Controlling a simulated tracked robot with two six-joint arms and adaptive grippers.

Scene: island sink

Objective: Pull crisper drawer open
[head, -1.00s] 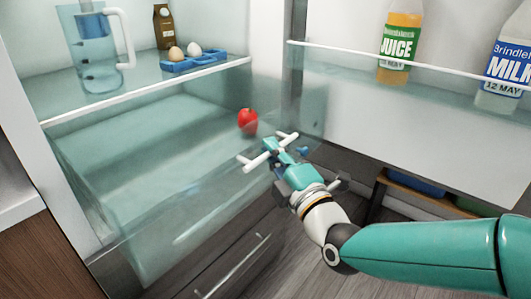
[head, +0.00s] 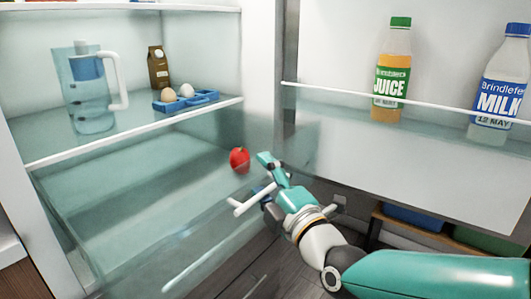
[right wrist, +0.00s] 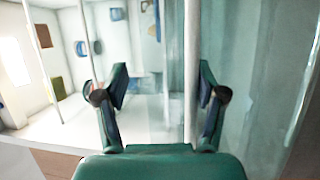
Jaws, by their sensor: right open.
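The crisper drawer (head: 120,225) is a clear bin below the fridge shelf in the head view, with a red round item (head: 239,160) in it. A pale bar handle (head: 200,260) runs along its front. My right gripper (head: 260,183) is open near the far right end of the drawer front. In the right wrist view, its two fingers (right wrist: 160,88) are spread apart, and a pale upright bar (right wrist: 191,60) shows between them, closer to the right finger. I cannot tell whether either finger touches it. My left gripper is out of view.
The shelf (head: 130,140) above holds a water jug (head: 88,100), a brown carton (head: 157,68) and eggs in a blue tray (head: 186,102). The open fridge door at right carries a juice bottle (head: 391,80) and a milk bottle (head: 500,95).

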